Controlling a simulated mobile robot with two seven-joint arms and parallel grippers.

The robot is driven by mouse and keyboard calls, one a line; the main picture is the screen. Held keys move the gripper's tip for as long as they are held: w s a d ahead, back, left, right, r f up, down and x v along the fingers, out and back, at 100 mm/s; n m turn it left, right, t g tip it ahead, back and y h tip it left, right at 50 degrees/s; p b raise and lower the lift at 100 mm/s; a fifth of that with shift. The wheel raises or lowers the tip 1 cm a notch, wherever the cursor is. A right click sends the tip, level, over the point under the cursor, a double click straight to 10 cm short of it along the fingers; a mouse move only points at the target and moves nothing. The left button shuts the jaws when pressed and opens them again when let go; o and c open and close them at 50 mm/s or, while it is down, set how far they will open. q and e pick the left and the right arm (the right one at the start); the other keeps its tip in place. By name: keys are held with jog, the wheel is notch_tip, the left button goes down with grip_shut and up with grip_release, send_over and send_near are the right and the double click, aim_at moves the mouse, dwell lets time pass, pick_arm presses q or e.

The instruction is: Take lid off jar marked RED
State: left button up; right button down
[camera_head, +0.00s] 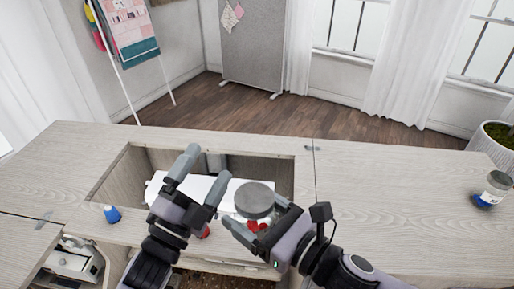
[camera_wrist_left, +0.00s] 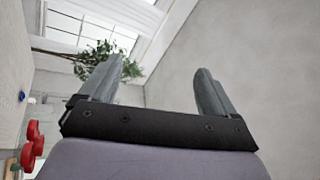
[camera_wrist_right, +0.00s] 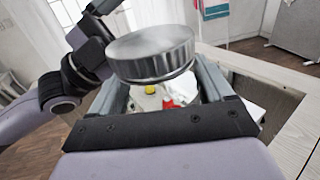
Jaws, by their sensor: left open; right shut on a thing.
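A glass jar with a grey lid (camera_head: 255,198) and red pieces (camera_head: 258,226) showing below it is held above the cabinet's front edge. The lid is also large in the right wrist view (camera_wrist_right: 150,52) and appears to sit on the jar. Its label cannot be read. My right gripper (camera_head: 258,216) is shut on the jar, one finger on each side below the lid. My left gripper (camera_head: 205,166) is open and empty, just left of the jar and apart from it, fingers pointing up. Red pieces show at the left edge of the left wrist view (camera_wrist_left: 33,142).
The cabinet top (camera_head: 400,215) has an open recess with a white machine (camera_head: 228,188) behind the grippers. A blue spool (camera_head: 112,214) stands at left; a red one (camera_head: 206,232) is partly hidden by my left gripper. Another jar (camera_head: 492,190) with blue contents stands far right.

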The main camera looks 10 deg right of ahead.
pick_arm(q)
jog(key=s+d+r+m+g+h, duration=0.3)
jog(key=d+r+m+g+h, duration=0.25)
jog(key=r+m+g, duration=0.55)
jog(key=s+d+r+m+g+h, duration=0.35)
jog(key=d+m+g+h, duration=0.2)
jog(key=m, duration=0.95)
jog(key=s+d+r+m+g+y, duration=0.3)
jog(key=s+d+m+g+y, duration=0.15)
jog(key=m+g, duration=0.6)
jog(key=m+t+y, duration=0.9)
jog(key=m+y, duration=1.2)
jog(key=m, duration=0.1)
send_over(257, 196)
jog(key=shift+h, duration=0.25)
notch_tip(257, 196, down, 8)
jog(key=shift+d+r, duration=0.1)
jog(key=shift+r, duration=0.1)
jog(key=shift+f, duration=3.9)
